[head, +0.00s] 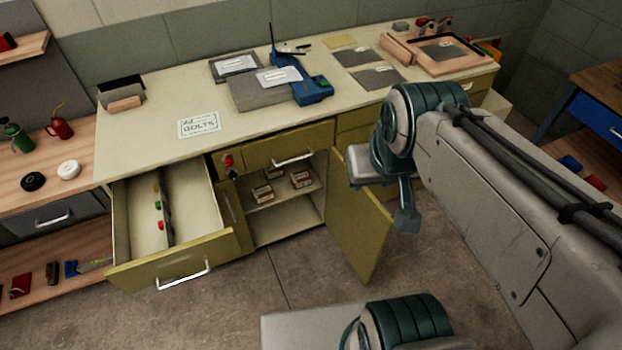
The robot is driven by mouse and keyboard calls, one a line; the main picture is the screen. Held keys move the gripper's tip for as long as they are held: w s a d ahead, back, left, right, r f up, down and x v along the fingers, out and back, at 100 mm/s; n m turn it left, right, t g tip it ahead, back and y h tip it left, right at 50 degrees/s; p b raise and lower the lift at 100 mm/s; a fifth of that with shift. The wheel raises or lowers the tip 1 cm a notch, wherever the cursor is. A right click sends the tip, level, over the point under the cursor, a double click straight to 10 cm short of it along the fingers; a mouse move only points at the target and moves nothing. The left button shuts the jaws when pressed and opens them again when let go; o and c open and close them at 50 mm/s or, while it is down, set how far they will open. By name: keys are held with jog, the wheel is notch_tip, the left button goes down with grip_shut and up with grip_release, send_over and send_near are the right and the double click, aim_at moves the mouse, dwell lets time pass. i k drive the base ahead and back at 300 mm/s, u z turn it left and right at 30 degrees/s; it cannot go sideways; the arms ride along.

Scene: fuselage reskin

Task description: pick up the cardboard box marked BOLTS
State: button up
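The yellow cabinet door (358,225) stands open right of the shelf. A drawer (175,262) is pulled far out at the left, with small coloured items inside. The bench top (150,150) bears a blue tool and trays. Floor (270,280) before the cabinet is clear.

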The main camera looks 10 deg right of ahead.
aim_at(301, 179)
jog(key=z, duration=1.3)
jog(key=i, duration=0.8)
jog(key=u, duration=1.9)
